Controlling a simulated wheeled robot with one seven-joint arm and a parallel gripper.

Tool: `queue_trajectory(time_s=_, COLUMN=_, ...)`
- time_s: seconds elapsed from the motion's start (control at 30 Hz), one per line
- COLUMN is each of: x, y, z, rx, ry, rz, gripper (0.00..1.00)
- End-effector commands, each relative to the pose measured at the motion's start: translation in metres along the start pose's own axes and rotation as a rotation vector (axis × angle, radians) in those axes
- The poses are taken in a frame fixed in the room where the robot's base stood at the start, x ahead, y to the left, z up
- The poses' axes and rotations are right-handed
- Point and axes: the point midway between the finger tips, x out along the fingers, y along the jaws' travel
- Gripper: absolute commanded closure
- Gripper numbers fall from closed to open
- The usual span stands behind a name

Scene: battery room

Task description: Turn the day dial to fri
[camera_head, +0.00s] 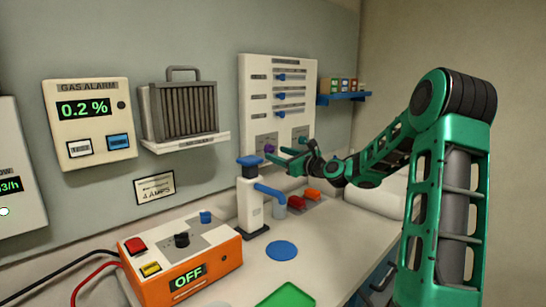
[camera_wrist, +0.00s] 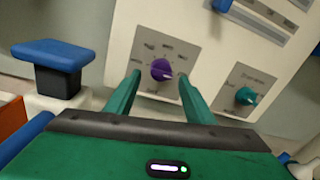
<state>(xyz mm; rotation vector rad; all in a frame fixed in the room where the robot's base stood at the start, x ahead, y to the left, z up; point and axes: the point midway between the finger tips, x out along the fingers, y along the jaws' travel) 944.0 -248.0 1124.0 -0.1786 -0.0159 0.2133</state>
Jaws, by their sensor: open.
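The purple dial (camera_wrist: 161,70) sits on a grey square plate low on a cream wall panel (camera_head: 246,98). Small labels surround it, too blurred to read, so I cannot tell its setting. In the head view the purple dial (camera_head: 269,149) shows just left of my gripper (camera_head: 274,154). In the wrist view my gripper (camera_wrist: 158,82) is open, with one green finger on each side of the purple dial. I cannot tell whether the fingers touch it. A teal dial (camera_wrist: 246,96) sits on a second grey plate to the right.
A blue-topped dispenser (camera_head: 250,190) stands on the bench in front of the panel. Red and orange blocks (camera_head: 312,194) lie beside it. An orange box reading OFF (camera_head: 215,262) stands at front left. A blue shelf (camera_head: 343,98) is right of the panel.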

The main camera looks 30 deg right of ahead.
Motion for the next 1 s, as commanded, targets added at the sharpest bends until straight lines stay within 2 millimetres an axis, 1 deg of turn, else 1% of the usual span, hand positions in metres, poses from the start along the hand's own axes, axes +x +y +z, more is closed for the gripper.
queue_trajectory(time_s=0.03, x=-0.01, y=-0.001, z=0.0, rx=-0.001, ry=0.003, rz=-0.002, gripper=0.51)
queue_trajectory(time_s=0.2, x=-0.043, y=-0.001, z=-0.001, rx=0.0, ry=0.004, rz=-0.002, gripper=0.51)
queue_trajectory(time_s=0.3, x=-0.058, y=-0.001, z=-0.001, rx=0.0, ry=0.003, rz=-0.002, gripper=0.51)
queue_trajectory(time_s=0.4, x=-0.069, y=0.0, z=-0.001, rx=0.0, ry=0.003, rz=-0.001, gripper=0.51)
queue_trajectory(time_s=0.6, x=-0.079, y=0.001, z=-0.002, rx=0.001, ry=0.002, rz=0.001, gripper=0.51)
queue_trajectory(time_s=1.0, x=-0.079, y=0.001, z=-0.001, rx=0.0, ry=0.002, rz=0.001, gripper=0.51)
